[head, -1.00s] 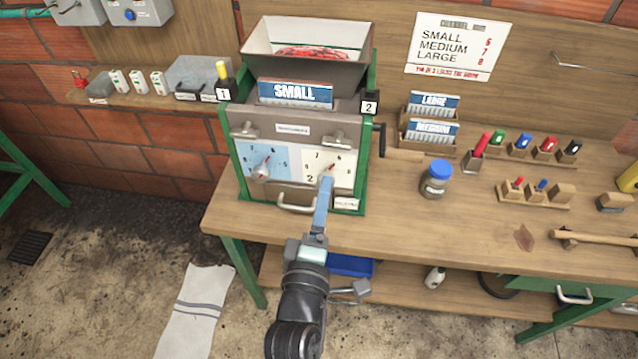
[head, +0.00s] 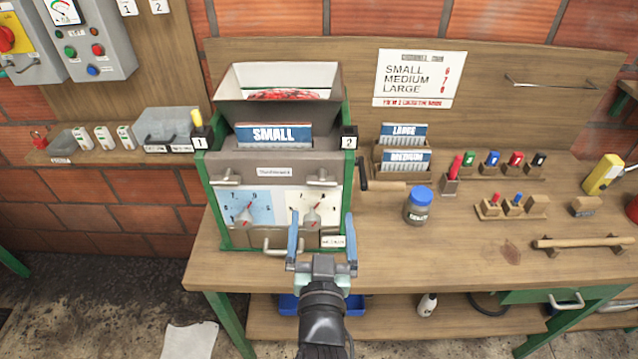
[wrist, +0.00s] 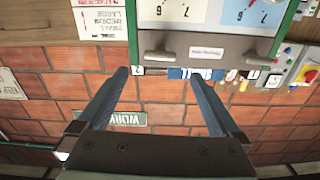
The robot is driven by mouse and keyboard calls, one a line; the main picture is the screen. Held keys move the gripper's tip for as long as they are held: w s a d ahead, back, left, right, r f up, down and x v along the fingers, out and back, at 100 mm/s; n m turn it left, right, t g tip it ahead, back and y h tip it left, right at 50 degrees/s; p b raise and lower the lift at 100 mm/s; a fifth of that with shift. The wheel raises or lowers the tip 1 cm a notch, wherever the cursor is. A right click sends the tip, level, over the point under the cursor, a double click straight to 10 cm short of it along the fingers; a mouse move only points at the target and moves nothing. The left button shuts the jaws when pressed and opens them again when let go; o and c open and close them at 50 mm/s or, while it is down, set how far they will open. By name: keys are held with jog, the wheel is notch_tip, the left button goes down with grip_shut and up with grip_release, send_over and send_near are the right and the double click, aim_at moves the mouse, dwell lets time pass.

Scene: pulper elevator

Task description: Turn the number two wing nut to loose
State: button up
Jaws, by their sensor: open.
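The pulper's front has two T-shaped metal wing nuts above its dials. The right one (head: 323,178), below the number 2 tag (head: 349,142), has its bar roughly level; it also shows in the upside-down wrist view (wrist: 158,56). The left one (head: 227,178) is on the number 1 side. My gripper (head: 321,217) is open and empty, its blue fingers apart in front of the right dial (head: 333,203), below the right wing nut in the head view. In the wrist view its fingertips (wrist: 158,77) straddle the column below that nut, with no visible contact.
A crank handle (head: 385,186) sticks out at the pulper's right side. A blue-lidded jar (head: 418,206) stands to its right on the bench. A lower bar handle (head: 281,247) is at the pulper's foot.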

aim_at(322, 186)
jog(key=w+p, duration=0.1)
jog(key=w, duration=0.3)
jog(key=shift+w+a+f, duration=0.1)
jog(key=shift+w, duration=0.05)
jog(key=shift+w+b, duration=0.7)
jog(key=shift+w, duration=1.4)
jog(key=shift+c, duration=0.3)
